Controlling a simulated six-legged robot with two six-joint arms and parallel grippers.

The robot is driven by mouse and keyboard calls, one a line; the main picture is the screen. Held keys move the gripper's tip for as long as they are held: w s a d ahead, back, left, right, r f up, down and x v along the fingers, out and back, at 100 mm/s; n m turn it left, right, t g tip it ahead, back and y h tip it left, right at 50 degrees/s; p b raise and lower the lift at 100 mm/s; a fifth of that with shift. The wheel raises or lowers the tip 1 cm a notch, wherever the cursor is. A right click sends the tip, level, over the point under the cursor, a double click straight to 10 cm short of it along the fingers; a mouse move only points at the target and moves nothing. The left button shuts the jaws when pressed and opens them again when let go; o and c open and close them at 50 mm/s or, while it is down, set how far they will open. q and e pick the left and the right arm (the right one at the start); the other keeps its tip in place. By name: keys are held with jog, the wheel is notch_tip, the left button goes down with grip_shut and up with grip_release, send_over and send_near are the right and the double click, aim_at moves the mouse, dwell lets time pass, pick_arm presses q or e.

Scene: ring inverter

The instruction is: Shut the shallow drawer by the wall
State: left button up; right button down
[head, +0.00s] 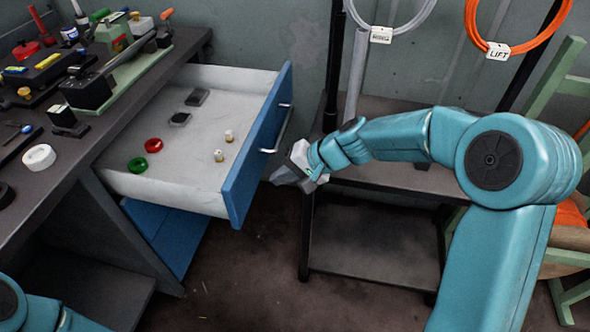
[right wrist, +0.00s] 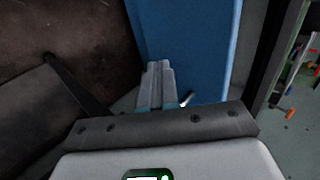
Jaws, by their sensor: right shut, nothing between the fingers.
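The shallow drawer (head: 165,187) stands pulled out from the dark workbench, with its blue front (head: 258,155) facing right. A metal bar handle (head: 277,130) runs along that front. Inside lie a red ring, a green ring, two small brass-and-white pieces and two dark square pieces. My right gripper (head: 284,176) is shut and empty, just right of the blue front and below the handle. In the right wrist view its closed fingers (right wrist: 158,75) point toward the blue front (right wrist: 190,45). Whether they touch it I cannot tell. My left gripper is out of view.
The workbench top (head: 75,150) holds tools, a green tray and a roll of white tape (head: 39,157). A dark shelf stand (head: 375,105) is behind and under my right arm. Coiled cables hang on the wall. A green chair (head: 570,80) is at right. Open floor lies below the drawer.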

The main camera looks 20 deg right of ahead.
aim_at(249, 181)
jog(key=shift+w+a+f, duration=0.25)
jog(key=shift+w+a, duration=0.3)
jog(key=shift+a, duration=0.15)
jog(key=shift+w+a+f, duration=0.2)
jog(key=shift+w+a, duration=0.35)
jog(key=shift+a, duration=0.2)
jog(key=shift+w+a+f, duration=0.25)
jog(key=shift+w+a, duration=0.3)
jog(key=shift+a, duration=0.15)
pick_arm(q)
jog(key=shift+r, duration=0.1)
